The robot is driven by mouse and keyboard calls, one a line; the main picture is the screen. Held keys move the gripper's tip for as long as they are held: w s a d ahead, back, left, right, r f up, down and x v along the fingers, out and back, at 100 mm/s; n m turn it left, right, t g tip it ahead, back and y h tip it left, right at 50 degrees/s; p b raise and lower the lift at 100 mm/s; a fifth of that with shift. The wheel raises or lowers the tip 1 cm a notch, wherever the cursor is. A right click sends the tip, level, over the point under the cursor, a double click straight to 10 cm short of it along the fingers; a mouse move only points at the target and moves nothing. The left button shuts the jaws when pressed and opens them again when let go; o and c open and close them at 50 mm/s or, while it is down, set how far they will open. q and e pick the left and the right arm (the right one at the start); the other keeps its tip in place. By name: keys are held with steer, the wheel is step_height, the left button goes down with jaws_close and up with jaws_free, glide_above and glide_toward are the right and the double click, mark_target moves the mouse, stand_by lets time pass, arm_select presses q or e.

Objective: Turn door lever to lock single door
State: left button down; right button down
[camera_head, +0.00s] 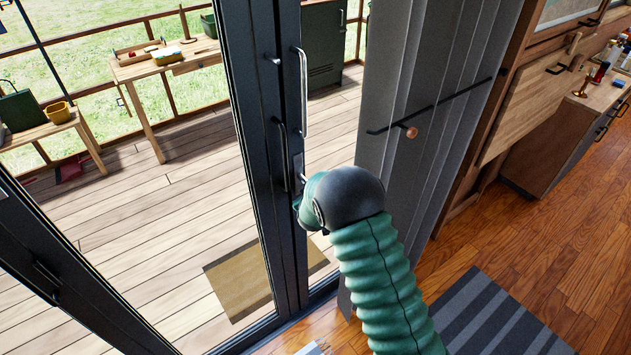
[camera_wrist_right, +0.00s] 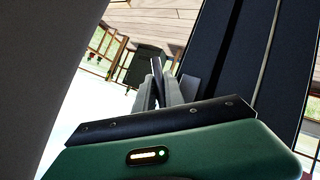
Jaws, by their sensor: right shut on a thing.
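The dark-framed glass door (camera_head: 262,130) stands upright in front of me, with a tall pale pull handle (camera_head: 303,92) on its frame. The door lever (camera_head: 305,179) shows as a small metal piece beside a lock plate, just above my right wrist. My right arm comes up from the bottom right, and its black and green wrist hides the gripper in the head view. In the right wrist view my right gripper (camera_wrist_right: 157,92) has its grey fingers close together at the lever, beside the dark door frame (camera_wrist_right: 225,65). The fingers hide most of the lever.
A grey curtain (camera_head: 410,110) with a dark bar and a round knob hangs right of the door. A striped rug (camera_head: 500,320) lies on the indoor wood floor. Outside are a deck, a doormat (camera_head: 240,285) and a wooden table (camera_head: 165,65).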

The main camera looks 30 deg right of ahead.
steer(key=shift+s+a+f+m+g+y+b, duration=0.2)
steer(key=shift+a+f+m+g+y+b, duration=0.15)
steer(key=shift+f+y, duration=0.3)
steer(key=y+b, duration=0.1)
steer(key=a+m+y+b, duration=0.2)
steer(key=shift+s+a+f+g+y, duration=0.15)
steer(key=shift+f+g+y, duration=0.1)
steer(key=shift+g+y, duration=0.1)
steer(key=c, duration=1.8)
jaws_free()
steer(key=shift+a, duration=0.1)
steer(key=o, duration=0.4)
steer(key=shift+w, duration=0.2)
steer(key=shift+c, duration=0.2)
steer(key=shift+d+r, duration=0.15)
steer(key=shift+d, duration=0.05)
steer(key=shift+r, duration=0.1)
